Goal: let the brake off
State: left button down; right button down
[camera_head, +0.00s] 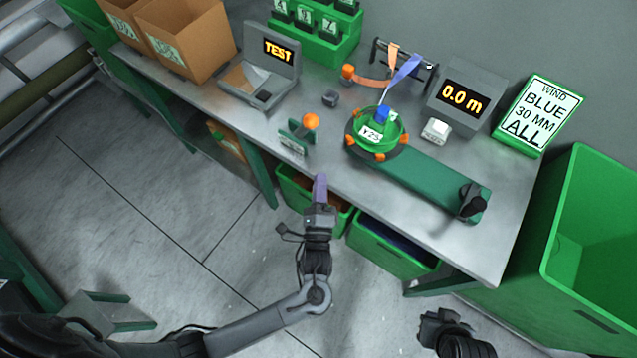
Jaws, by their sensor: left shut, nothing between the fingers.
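A green winder (430,180) lies on the bench, with a green reel (392,128) with orange knobs at its left end and a black crank (470,200) at its right end. A small green bracket with an orange ball knob (310,121) stands left of the reel; its small label is unreadable. A curved orange arm (372,81) with an orange end sits behind the reel. I cannot tell which part is the brake. My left gripper (320,183) is shut and empty at the bench's front edge, below the ball knob and apart from it. My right gripper (436,322) is low at the bottom right, its fingers unclear.
A TEST device (271,62), a length display (466,97) and a winding sign (539,115) stand along the bench (225,102). Cardboard boxes (185,38) are at the back left. A large green bin (590,240) is at right. Green bins (390,247) sit under the bench.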

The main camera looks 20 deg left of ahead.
aim_at(306, 127)
pick_arm(q)
jog(key=b+x, duration=0.1)
jog(key=x, duration=0.6)
jog(key=shift+w+a, duration=0.3)
jog(key=shift+w, duration=0.05)
jog(key=shift+w+a+r, duration=0.15)
jog(key=shift+a+r, duration=0.1)
jog(key=shift+a, duration=0.2)
jog(key=shift+w+a+r, duration=0.2)
jog(key=shift+a+r, duration=0.05)
jog(key=shift+a, duration=0.2)
jog(key=shift+w+a+r+b, duration=0.15)
jog(key=shift+a+r+b, duration=0.15)
jog(key=shift+a, duration=0.3)
